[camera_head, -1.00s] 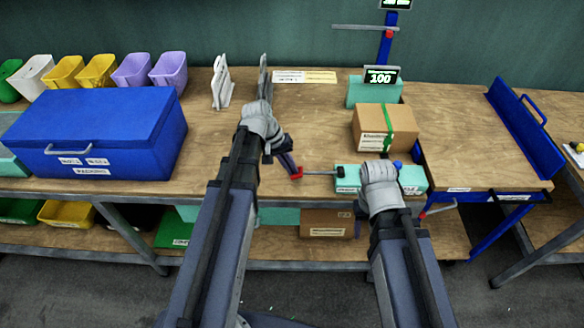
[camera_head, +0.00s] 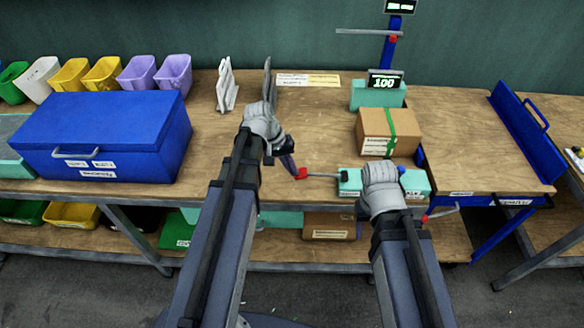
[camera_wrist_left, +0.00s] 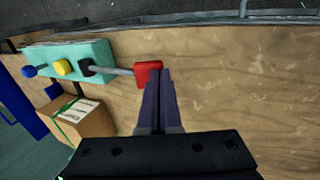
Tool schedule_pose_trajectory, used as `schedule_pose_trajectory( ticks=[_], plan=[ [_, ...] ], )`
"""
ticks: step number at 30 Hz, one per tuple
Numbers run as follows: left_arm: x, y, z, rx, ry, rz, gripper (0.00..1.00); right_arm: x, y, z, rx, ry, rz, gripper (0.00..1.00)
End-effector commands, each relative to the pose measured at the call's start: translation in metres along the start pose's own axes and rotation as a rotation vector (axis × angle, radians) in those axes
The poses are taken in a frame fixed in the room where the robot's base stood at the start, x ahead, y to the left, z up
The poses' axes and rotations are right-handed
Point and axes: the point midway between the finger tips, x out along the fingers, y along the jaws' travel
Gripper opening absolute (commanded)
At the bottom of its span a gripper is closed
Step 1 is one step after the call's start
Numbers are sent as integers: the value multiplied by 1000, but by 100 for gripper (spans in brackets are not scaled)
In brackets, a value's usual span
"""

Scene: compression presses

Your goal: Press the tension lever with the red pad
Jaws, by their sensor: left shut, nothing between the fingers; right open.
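The tension lever is a grey rod (camera_head: 322,175) that sticks out to the left from a teal unit (camera_head: 348,184) at the table's front edge. A red pad (camera_head: 301,173) is on its free end. My left gripper (camera_head: 291,168) is shut and empty, its fingertips right at the pad. In the left wrist view, the fingertips (camera_wrist_left: 158,73) are beside the red pad (camera_wrist_left: 147,75); I cannot tell if they touch it. The teal unit (camera_wrist_left: 95,50) also carries a yellow and a blue knob. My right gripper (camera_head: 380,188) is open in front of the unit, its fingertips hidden.
A cardboard box (camera_head: 388,132) with a green strap stands behind the unit. A teal scale (camera_head: 378,94) reading 100 is further back. A blue case (camera_head: 105,135) stands at the left. The wooden table (camera_head: 310,125) is clear between the arms.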

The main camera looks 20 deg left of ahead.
Motion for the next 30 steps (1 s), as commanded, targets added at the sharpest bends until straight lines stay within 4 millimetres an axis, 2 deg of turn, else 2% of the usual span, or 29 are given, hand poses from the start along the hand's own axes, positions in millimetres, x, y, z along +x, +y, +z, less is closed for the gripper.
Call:
schedule_pose_trajectory(
  ticks=[1, 4, 18, 23, 30],
  plan=[
    [-13, 4, 0, -1, 2, 0, 0, -13, 1, 1, 0, 0, 0, 50],
    [-27, 9, 0, -1, 5, 2, 0, -29, 3, 2, 0, 0, 0, 50],
    [-106, 1, -2, -3, 7, 5, 0, -98, 9, 6, 0, 0, 0, 50],
    [-118, -2, -2, -3, 7, 5, 0, -108, 10, 6, -1, 0, 0, 50],
    [-118, -3, -2, -2, 7, 5, 0, -108, 10, 6, -1, 0, 0, 50]
  ],
)
